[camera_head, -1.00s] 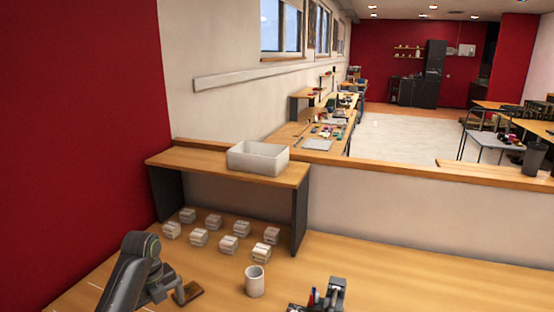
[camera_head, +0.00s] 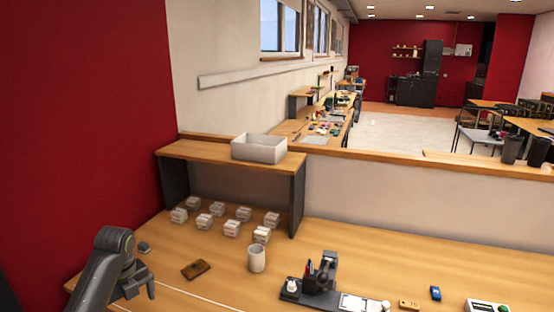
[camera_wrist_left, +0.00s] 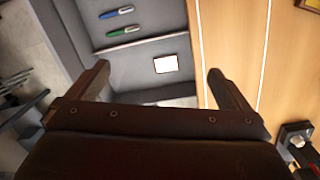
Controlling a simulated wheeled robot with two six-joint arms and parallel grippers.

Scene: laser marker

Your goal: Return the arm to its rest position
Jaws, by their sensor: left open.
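My left arm comes in at the lower left of the head view. Its gripper (camera_head: 140,287) is low over the left part of the wooden table (camera_head: 200,290), left of a brown block (camera_head: 196,269). In the left wrist view my left gripper (camera_wrist_left: 158,74) has its two fingers wide apart with nothing between them. My right arm and gripper are not in view.
Several white boxes (camera_head: 232,228) stand under a shelf (camera_head: 225,157) holding a white bin (camera_head: 259,148). A white cup (camera_head: 257,258) stands right of the brown block. A dark device (camera_head: 322,273) stands right of the cup. The wrist view shows a green pen (camera_wrist_left: 124,31).

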